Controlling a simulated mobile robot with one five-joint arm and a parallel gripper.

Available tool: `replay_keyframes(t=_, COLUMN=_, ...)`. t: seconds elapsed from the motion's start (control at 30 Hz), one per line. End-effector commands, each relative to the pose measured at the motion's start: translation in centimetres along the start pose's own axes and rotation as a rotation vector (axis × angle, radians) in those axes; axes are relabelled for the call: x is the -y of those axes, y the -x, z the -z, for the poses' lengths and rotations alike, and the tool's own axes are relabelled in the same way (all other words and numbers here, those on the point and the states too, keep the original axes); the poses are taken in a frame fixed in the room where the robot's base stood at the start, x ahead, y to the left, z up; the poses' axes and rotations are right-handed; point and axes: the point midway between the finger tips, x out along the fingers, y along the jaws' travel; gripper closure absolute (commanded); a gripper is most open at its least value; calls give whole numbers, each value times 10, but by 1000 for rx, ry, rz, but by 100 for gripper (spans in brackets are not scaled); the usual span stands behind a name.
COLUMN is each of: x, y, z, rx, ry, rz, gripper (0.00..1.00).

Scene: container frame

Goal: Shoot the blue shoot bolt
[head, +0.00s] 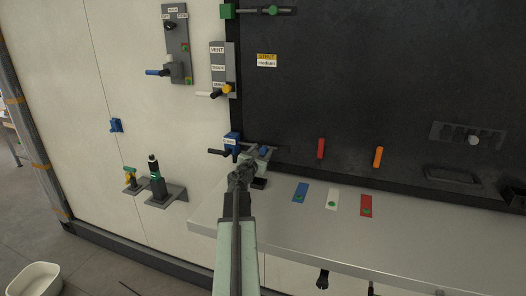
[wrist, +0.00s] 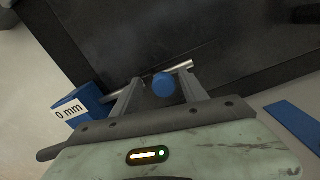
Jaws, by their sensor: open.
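The blue shoot bolt has a blue block (wrist: 68,112) with a "0 mm" label, at the left in the wrist view. The block also shows in the head view (head: 232,139), on the dark panel's left edge. A steel rod (wrist: 183,67) crosses behind my fingers, and a round blue knob (wrist: 163,85) stands out in front of it. My gripper (wrist: 160,80) is open, with the knob between its two fingers. I cannot tell whether either finger touches it. In the head view my gripper (head: 256,160) partly hides the rod, below the small blue knob (head: 263,150).
A grey shelf (head: 430,245) runs below the dark panel, with blue, white and red plates (head: 332,199) at its back. A green bolt (head: 227,12) and a vent lever (head: 218,93) are above.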

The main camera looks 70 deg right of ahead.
Motion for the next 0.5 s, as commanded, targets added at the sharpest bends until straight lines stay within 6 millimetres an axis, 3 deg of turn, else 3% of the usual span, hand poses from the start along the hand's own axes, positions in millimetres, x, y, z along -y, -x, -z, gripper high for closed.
replay_keyframes(t=0.4, x=1, y=71, z=0, rx=-1, ry=-1, rz=-2, gripper=49)
replay_keyframes(t=0.5, x=1, y=76, z=0, rx=-1, ry=-1, rz=-1, gripper=49)
